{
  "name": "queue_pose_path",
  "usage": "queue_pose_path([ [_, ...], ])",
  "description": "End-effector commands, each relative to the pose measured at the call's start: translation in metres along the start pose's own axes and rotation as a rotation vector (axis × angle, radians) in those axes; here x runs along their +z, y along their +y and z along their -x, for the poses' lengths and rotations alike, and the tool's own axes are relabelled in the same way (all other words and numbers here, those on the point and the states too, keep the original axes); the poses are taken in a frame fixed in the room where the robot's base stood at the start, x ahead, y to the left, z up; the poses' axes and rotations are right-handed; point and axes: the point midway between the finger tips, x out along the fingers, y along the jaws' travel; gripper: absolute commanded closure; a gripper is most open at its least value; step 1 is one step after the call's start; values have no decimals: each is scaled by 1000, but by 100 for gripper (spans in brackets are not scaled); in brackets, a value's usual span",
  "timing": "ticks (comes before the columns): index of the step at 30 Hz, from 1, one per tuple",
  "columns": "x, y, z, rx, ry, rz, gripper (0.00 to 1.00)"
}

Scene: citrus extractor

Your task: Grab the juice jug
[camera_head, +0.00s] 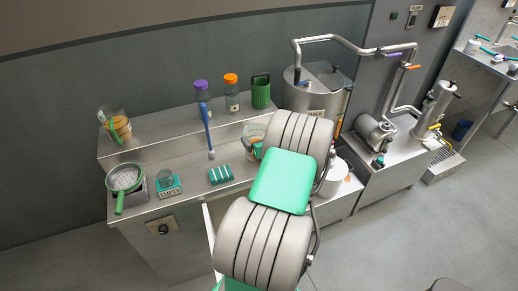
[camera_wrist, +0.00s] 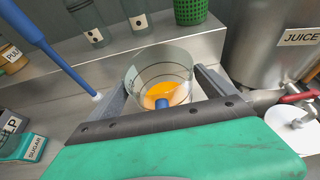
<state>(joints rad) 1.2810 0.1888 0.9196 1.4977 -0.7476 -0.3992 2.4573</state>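The juice jug (camera_wrist: 143,76) is a clear glass vessel with orange juice in it. It stands upright on the steel counter, and a blue piece shows in front of or inside it. My gripper (camera_wrist: 160,80) is open, with one grey finger on each side of the jug; I see no clear contact. In the head view the jug (camera_head: 252,130) is partly hidden behind my arm, and so is most of my gripper.
A steel tank labelled JUICE (camera_wrist: 275,50) stands to the right. A blue-handled tool (camera_head: 206,130) rises on the left. Behind, the raised shelf holds two bottles and a green perforated cup (camera_head: 261,92). A teal striped block (camera_head: 220,174) lies on the counter.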

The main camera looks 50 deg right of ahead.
Motion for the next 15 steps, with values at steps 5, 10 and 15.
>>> queue_pose_path([
  [5, 0, 0, 0, 0, 0, 1, 21],
  [10, 0, 0, 0, 0, 0, 1, 35],
  [15, 0, 0, 0, 0, 0, 1, 49],
])
